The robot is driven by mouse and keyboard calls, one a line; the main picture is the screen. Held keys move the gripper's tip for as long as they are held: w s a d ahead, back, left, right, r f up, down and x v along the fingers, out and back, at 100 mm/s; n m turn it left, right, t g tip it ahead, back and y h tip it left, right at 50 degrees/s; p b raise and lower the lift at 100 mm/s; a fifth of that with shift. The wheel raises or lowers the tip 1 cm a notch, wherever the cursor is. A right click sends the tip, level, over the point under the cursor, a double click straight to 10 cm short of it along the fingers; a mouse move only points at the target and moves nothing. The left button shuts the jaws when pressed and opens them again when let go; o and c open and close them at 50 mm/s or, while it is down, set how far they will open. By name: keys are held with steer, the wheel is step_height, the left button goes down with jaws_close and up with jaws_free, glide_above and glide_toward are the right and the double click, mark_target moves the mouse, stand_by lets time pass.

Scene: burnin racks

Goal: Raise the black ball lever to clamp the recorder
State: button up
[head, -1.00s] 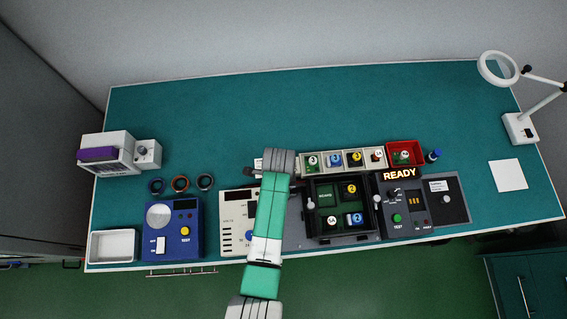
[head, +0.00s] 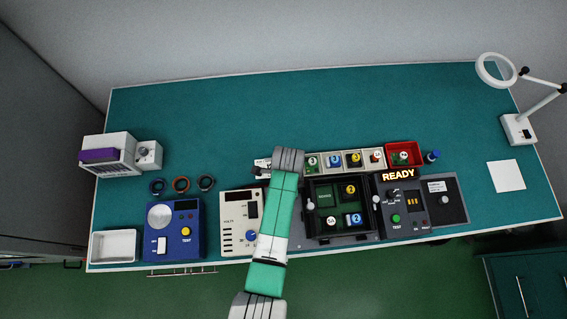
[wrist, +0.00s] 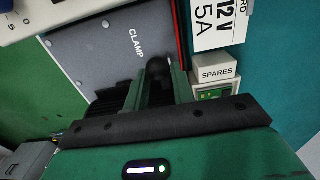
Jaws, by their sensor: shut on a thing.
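In the wrist view the black ball (wrist: 157,68) of the lever sits between the two fingers of my gripper (wrist: 162,78), which is shut on it. The lever's shaft is mostly hidden by the fingers. Beside it lies a grey plate (wrist: 100,60) marked CLAMP. In the head view my arm covers the gripper and the ball. A black fixture (head: 310,222) with a green board and several numbered cells stands just right of my arm. I cannot tell which part is the recorder.
A SPARES box (wrist: 214,70) and a 12V 5A card (wrist: 215,25) are close to my fingers. A cream meter (head: 235,212) stands left of my arm, and a READY tester (head: 408,215) right of the fixture. The back of the bench (head: 220,115) is clear.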

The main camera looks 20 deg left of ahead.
steer(key=shift+w+d, duration=0.1)
steer(key=shift+d, duration=0.15)
steer(key=shift+w+d+r, duration=0.1)
steer(key=shift+w+d, duration=0.3)
steer(key=shift+d, duration=0.45)
jaws_close()
steer(key=o, duration=0.7)
jaws_free()
step_height(320, 180, up, 9)
steer(key=p, duration=0.8)
steer(key=shift+p, duration=0.35)
